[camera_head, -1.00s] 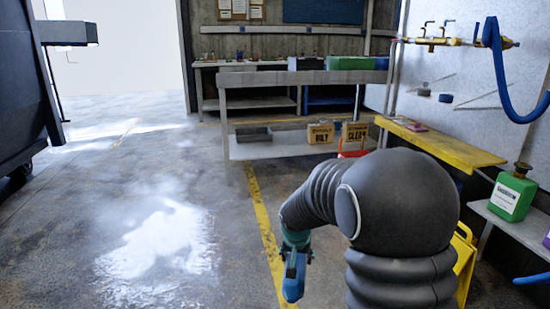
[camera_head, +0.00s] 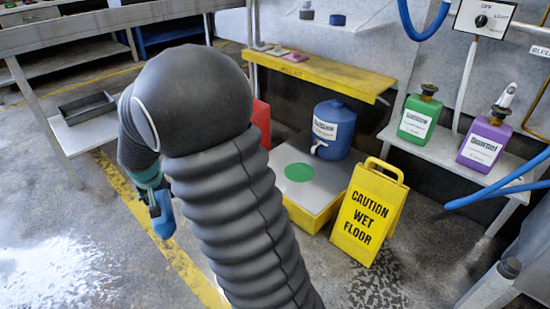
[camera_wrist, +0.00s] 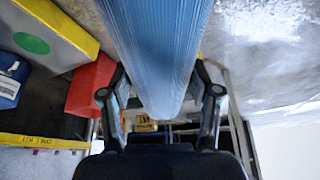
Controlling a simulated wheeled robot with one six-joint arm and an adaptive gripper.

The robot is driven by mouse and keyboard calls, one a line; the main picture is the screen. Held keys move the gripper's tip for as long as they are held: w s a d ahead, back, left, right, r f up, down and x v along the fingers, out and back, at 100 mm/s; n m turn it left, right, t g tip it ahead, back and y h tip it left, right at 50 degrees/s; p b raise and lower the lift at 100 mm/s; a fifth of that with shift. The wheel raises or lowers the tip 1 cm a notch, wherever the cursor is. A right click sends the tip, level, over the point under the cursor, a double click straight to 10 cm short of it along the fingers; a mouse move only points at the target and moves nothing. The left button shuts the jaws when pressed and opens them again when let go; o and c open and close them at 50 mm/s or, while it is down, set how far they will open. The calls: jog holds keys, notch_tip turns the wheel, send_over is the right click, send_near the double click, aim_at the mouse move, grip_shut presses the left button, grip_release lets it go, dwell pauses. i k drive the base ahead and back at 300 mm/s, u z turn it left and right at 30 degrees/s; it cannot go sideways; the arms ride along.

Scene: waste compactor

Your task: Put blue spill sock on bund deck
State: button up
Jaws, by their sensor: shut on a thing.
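The blue spill sock (camera_wrist: 155,45) is a ribbed blue roll in the wrist view, running from the top edge down between the fingers. My gripper (camera_wrist: 161,82) is shut on it. In the head view a short blue piece (camera_head: 163,220) shows below my teal wrist, left of my arm. The bund deck (camera_head: 318,195) is a low yellow box with a grey top and a green disc, right of my arm. It also shows at the upper left of the wrist view (camera_wrist: 72,25). The sock is held off the deck, to its left in the head view.
A blue drum (camera_head: 338,130) stands at the deck's back, a red object (camera_head: 261,120) at its left. A yellow wet-floor sign (camera_head: 368,215) stands at its front right. A yellow shelf (camera_head: 315,72) overhangs behind. A side shelf (camera_head: 440,150) holds green and purple jugs.

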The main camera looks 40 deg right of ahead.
aim_at(283, 186)
jog(key=i, duration=2.3)
jog(key=z, duration=3.35)
